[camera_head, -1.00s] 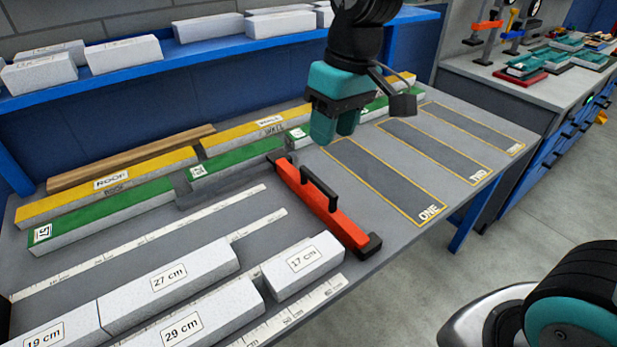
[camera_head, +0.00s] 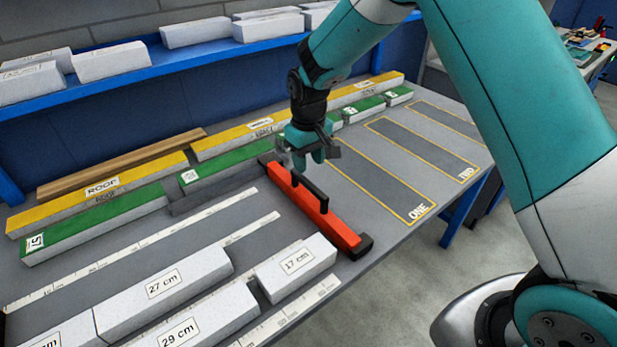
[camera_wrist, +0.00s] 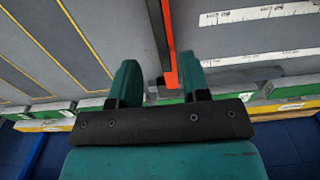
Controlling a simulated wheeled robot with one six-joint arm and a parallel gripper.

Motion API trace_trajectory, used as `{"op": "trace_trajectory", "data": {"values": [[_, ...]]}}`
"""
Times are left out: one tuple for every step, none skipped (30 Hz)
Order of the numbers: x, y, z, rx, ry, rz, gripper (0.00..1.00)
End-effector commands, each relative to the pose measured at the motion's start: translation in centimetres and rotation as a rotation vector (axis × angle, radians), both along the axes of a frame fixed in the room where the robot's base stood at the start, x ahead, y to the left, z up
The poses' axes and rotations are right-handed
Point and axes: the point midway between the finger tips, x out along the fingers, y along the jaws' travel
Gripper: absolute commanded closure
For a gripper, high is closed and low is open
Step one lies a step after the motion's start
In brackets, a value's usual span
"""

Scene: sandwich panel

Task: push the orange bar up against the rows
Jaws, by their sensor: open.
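The orange bar (camera_head: 331,223), with a black handle and black end caps, lies on the grey table. Its far end is close to the green-topped row (camera_head: 105,220); I cannot tell whether they touch. The yellow-topped row (camera_head: 130,187) runs behind the green one. My gripper (camera_head: 311,157) is open and low over the table by the bar's far end, just right of it in the head view. In the wrist view the bar (camera_wrist: 172,72) shows between the fingertips (camera_wrist: 160,68), near the right finger. Contact with the bar cannot be told.
White blocks with cm labels (camera_head: 165,285) and ruler strips (camera_head: 130,250) lie in front, left of the bar. Yellow-outlined empty slots (camera_head: 385,180) are to the right. A brown strip (camera_head: 120,165) lies behind the rows. A blue shelf (camera_head: 185,60) with white blocks stands behind.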

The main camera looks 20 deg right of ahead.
Motion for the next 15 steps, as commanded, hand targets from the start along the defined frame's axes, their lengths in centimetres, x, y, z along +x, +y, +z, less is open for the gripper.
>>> {"op": "trace_trajectory", "data": {"values": [[-0.1, 0.0, -1.1, -0.001, 0.006, 0.0, 0.57], [-0.1, 0.0, -1.7, -0.001, 0.005, 0.0, 0.57], [-0.1, 0.0, -2.5, -0.001, 0.005, 0.0, 0.57], [-0.1, 0.0, -3.1, 0.0, 0.004, 0.0, 0.57], [-0.1, 0.0, -3.6, 0.0, 0.004, 0.0, 0.57], [-0.1, 0.0, -4.2, 0.0, 0.003, 0.0, 0.57], [-0.1, 0.0, -4.6, 0.0, 0.003, 0.0, 0.57], [-0.1, 0.0, -5.0, 0.0, 0.003, 0.0, 0.57], [-0.1, 0.0, -5.4, 0.0, 0.002, 0.0, 0.57], [0.0, 0.0, -5.7, 0.001, 0.001, 0.0, 0.57], [0.0, 0.0, -5.9, 0.0, 0.001, 0.0, 0.57], [0.0, 0.0, -6.1, 0.0, 0.001, 0.0, 0.57], [0.0, 0.0, -6.3, 0.0, 0.001, 0.0, 0.57], [-0.1, 0.0, -6.4, 0.0, 0.001, 0.0, 0.57], [-0.1, 0.0, -6.5, 0.0, 0.001, 0.0, 0.57]]}}
